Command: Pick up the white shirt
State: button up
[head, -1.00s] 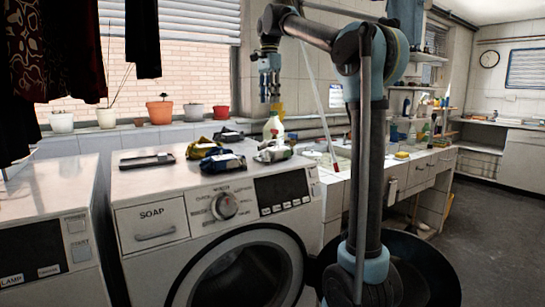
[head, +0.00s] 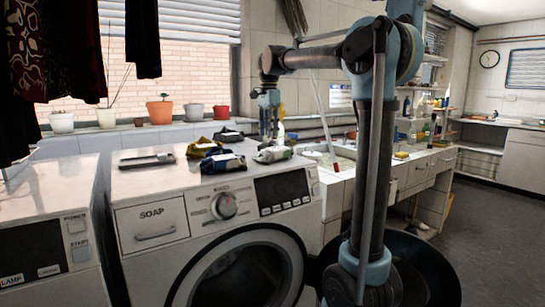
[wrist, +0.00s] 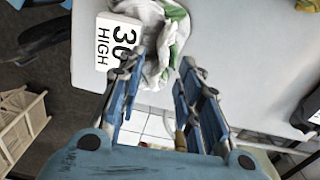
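The white shirt (wrist: 168,32) is a crumpled white cloth with green parts in the wrist view, beside a white card (wrist: 119,42) reading "30 HIGH". In the head view the shirt (head: 273,154) lies at the right rear of the washing machine's top. My gripper (wrist: 162,66) is open and empty. Its two blue fingers are apart, with the tips close to the shirt's near edge in the picture. In the head view my gripper (head: 269,134) points down just above and behind the shirt. I cannot tell whether it touches the cloth.
Other dark, blue and yellow garments (head: 222,162) lie left of the shirt on the washing machine (head: 150,190). A flat dark-framed object (head: 146,160) lies farther left. The sink counter (head: 345,172) stands to the right. Potted plants line the sill (head: 100,134).

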jog(key=shift+f, duration=1.25)
jog(key=shift+f, duration=0.15)
grip_shut()
